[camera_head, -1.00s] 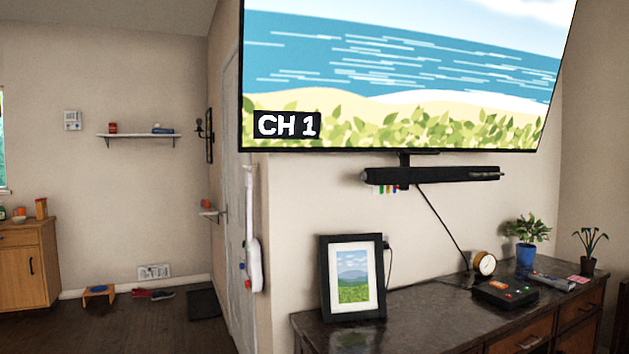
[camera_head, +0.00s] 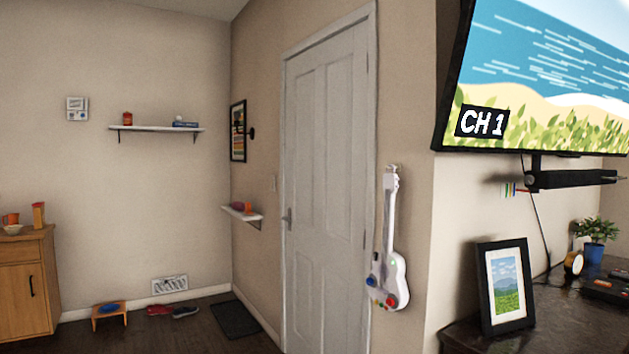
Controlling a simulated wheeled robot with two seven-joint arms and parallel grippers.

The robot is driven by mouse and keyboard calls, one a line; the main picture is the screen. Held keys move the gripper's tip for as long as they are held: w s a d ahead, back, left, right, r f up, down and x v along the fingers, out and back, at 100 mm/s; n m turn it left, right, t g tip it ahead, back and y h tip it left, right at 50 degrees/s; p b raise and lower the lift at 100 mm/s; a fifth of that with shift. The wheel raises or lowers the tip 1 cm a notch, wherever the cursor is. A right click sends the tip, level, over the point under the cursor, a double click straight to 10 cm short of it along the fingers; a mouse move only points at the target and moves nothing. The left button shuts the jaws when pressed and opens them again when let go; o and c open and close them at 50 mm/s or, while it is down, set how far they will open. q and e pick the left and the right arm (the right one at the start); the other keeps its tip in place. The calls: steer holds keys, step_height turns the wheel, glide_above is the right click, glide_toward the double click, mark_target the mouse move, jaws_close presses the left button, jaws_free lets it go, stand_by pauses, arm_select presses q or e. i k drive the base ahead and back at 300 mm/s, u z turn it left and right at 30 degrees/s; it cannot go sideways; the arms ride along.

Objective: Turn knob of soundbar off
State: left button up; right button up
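The black soundbar (camera_head: 575,179) is mounted on the wall under the large TV (camera_head: 545,80), at the right of the head view. A round knob-like end (camera_head: 531,180) shows at its near left end; its setting is too small to read. The TV is on and shows a beach picture with "CH 1". Neither of my grippers is in view.
A dark dresser (camera_head: 548,315) stands below the soundbar, with a black picture frame (camera_head: 505,287) and a plant in a blue pot (camera_head: 594,252). A white guitar (camera_head: 389,250) hangs by a closed white door (camera_head: 325,190). The floor (camera_head: 205,338) is open at lower left.

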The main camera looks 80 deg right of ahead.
mark_target(528, 179)
steer(key=u, duration=0.05)
steer(key=i, duration=0.1)
steer(key=z, duration=1.8)
